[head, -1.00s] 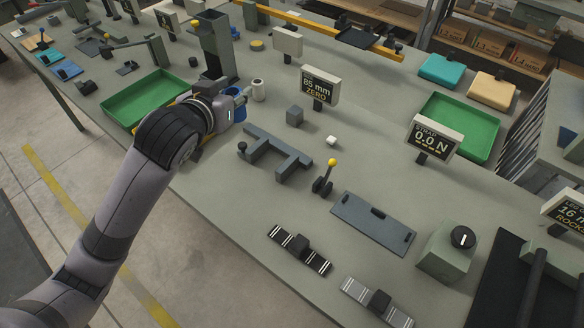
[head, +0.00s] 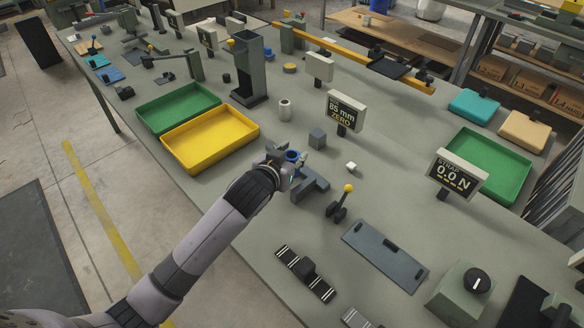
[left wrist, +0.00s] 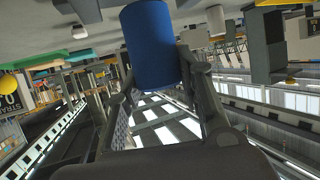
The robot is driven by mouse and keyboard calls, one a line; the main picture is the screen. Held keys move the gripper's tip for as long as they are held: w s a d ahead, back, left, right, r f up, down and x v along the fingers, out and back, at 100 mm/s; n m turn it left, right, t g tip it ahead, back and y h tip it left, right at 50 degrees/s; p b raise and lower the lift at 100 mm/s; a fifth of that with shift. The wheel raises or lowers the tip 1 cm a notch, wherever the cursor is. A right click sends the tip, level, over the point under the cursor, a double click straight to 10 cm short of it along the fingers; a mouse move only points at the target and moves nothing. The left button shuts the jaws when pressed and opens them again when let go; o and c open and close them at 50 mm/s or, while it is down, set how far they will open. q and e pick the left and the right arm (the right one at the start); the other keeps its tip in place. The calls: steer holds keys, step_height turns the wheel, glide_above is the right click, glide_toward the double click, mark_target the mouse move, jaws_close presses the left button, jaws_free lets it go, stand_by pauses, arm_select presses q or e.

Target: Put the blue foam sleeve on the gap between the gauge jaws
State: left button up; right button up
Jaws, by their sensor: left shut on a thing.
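In the left wrist view the sleeve (left wrist: 150,42) is a blue cylinder held at the fingertips. The dark grey gauge with its jaws (head: 313,186) lies on the table just under and to the right of the gripper. My gripper and forearm hide much of the gauge, including most of the gap. I cannot tell whether the sleeve touches it. My right gripper is not in view.
The display (head: 344,111) reads 85 mm ZERO. A grey cube (head: 317,138), a white cylinder (head: 284,109) and a yellow-knobbed lever (head: 342,202) stand nearby. A yellow tray (head: 209,139) and a green tray (head: 178,106) lie left. The table's front edge runs beneath my arm.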

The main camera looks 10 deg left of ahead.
arm_select(q)
steer(key=shift+f, duration=2.4)
steer(key=shift+f, duration=0.1)
steer(key=o, duration=1)
steer(key=shift+s, duration=0.1)
steer(key=v, duration=1.2)
steer(key=shift+b, duration=0.4)
